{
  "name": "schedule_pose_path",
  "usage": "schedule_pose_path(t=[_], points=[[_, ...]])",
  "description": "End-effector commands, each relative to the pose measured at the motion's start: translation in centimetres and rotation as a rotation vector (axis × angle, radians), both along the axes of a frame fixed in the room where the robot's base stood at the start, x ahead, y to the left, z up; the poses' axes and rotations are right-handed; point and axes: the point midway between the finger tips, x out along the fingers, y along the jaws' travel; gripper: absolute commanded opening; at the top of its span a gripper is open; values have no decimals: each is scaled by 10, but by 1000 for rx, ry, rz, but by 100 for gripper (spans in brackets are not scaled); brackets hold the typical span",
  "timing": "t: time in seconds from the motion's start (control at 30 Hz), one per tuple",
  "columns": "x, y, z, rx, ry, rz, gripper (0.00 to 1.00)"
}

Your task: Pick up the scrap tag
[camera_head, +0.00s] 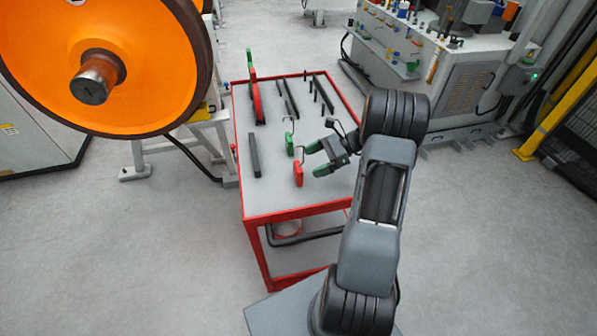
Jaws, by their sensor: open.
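A small red tag (298,174) with a thin dark hook stands on the grey top of the table (270,205), right of its middle. A similar green tag (289,144) with a hook stands just behind it. No lettering can be read on either tag, so only colour sets them apart; the red one looks like the scrap tag. My gripper (314,159) has green fingertips, is open and empty, and points left toward the tags from their right side. It appears apart from the red tag, though the exact height and gap cannot be told.
A dark bar (255,156) lies left of the tags. A red and green upright tool (256,96) and several dark rods (291,98) are toward the back. A large orange wheel (135,50) hangs at the left. The table's front is clear.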

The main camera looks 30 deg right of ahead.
Motion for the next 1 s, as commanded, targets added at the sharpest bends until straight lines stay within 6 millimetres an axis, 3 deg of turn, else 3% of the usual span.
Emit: schedule_pose_path(t=[0.4, 0.77, 1.0], points=[[6, 43, -15, 0, 1, 3, 92], [8, 50, -19, -1, -1, 0, 92], [8, 49, -19, -1, -1, 0, 70]])
